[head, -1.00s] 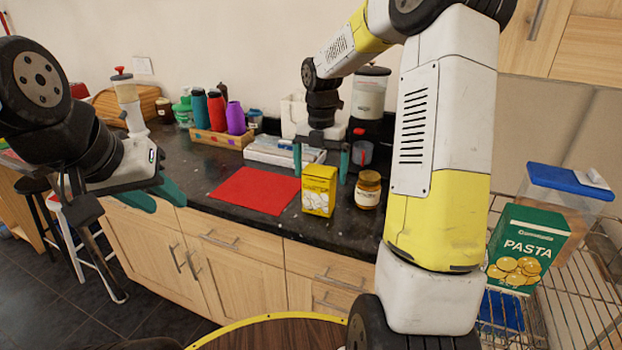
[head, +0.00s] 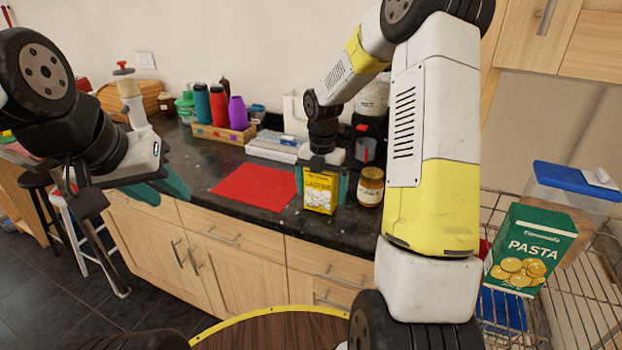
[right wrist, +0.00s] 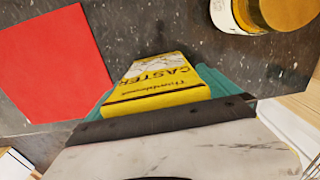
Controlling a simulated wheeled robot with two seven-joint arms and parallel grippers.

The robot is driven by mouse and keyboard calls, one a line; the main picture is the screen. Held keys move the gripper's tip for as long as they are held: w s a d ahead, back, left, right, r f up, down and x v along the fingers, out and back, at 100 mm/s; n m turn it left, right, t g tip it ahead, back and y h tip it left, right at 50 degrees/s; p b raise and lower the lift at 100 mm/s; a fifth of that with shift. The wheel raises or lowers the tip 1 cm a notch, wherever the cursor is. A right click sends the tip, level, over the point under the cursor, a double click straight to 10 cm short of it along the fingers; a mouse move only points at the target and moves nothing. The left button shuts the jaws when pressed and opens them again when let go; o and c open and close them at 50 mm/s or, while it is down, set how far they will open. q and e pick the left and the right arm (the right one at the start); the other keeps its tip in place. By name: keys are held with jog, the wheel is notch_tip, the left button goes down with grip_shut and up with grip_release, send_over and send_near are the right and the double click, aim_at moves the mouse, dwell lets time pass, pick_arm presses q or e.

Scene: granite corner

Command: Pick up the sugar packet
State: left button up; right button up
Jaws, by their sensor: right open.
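The sugar packet is a yellow box with "CASTER" on it (head: 320,194), standing upright near the front edge of the dark counter. In the head view my right gripper (head: 321,186) has come down over it, with one teal finger on each side. The right wrist view shows the packet (right wrist: 162,82) between the spread fingers; whether they touch it is unclear. My left gripper (head: 161,188) hangs in front of the counter at the left, away from the packet. Its finger gap is not clear.
A jar with a golden lid (head: 370,186) stands close to the packet's right. A red mat (head: 254,187) lies to its left. A white stack (head: 275,147) and a bottle crate (head: 224,134) are behind. A green pasta box (head: 529,250) sits on a wire rack at the right.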

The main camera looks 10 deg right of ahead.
jog(key=c, duration=2.1)
jog(key=shift+o, duration=0.2)
jog(key=shift+r, duration=0.1)
